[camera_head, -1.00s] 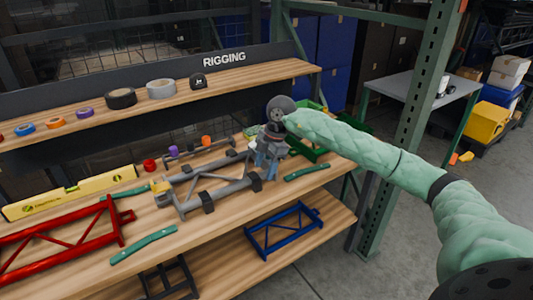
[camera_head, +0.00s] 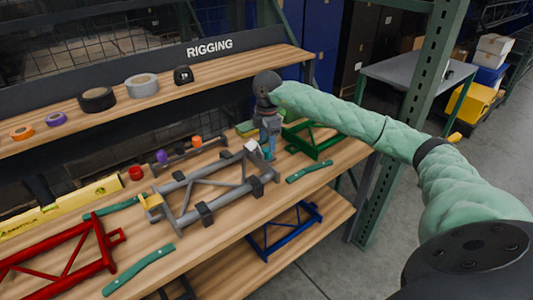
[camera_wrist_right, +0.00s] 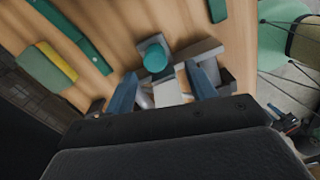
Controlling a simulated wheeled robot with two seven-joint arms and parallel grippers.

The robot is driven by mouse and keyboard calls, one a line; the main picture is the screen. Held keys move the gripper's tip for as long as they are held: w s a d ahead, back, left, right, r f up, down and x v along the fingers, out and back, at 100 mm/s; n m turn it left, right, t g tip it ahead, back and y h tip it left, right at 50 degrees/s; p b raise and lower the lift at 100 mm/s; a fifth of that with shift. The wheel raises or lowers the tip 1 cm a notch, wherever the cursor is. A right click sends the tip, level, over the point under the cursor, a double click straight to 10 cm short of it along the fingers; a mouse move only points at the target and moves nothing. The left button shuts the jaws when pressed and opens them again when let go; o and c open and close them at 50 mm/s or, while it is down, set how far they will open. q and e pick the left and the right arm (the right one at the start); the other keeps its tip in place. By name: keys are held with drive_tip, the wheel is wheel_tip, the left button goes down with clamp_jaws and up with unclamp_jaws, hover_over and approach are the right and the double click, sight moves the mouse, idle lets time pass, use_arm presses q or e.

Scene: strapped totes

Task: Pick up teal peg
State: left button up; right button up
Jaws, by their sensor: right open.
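The teal peg (camera_wrist_right: 155,57) shows its round top in the right wrist view, beside the end of the grey frame. In the head view only a small teal part shows under my right gripper (camera_head: 268,148). My right gripper (camera_wrist_right: 161,77) is open, pointing down. In its wrist view the peg appears just beyond the fingertips, between their lines; I see no grip on it. A pale block (camera_wrist_right: 168,92) shows between the fingers. My left gripper is not in view.
A grey frame (camera_head: 222,187) lies beside the gripper. Green strips (camera_head: 309,171), a green frame (camera_head: 318,142) and a red frame (camera_head: 65,255) share the shelf. Orange (camera_head: 196,141) and purple (camera_head: 162,156) pegs stand behind. The upper shelf (camera_head: 215,75) holds tape rolls.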

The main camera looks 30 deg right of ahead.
sight(267, 149)
drive_tip(key=shift+w+f, duration=0.15)
drive_tip(key=shift+f, duration=0.2)
drive_tip(key=f, duration=0.1)
drive_tip(key=f+p, duration=0.1)
drive_tip(key=f, duration=0.1)
drive_tip(key=shift+w+d+f, duration=0.15)
drive_tip(key=shift+w, duration=0.05)
drive_tip(key=shift+f+p, duration=0.3)
drive_tip(key=shift+f, duration=0.35)
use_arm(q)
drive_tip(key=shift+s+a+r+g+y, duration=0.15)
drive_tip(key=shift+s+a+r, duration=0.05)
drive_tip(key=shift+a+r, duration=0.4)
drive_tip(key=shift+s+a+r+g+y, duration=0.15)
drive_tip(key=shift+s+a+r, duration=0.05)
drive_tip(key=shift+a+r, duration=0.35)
use_arm(e)
drive_tip(key=c, duration=1.1)
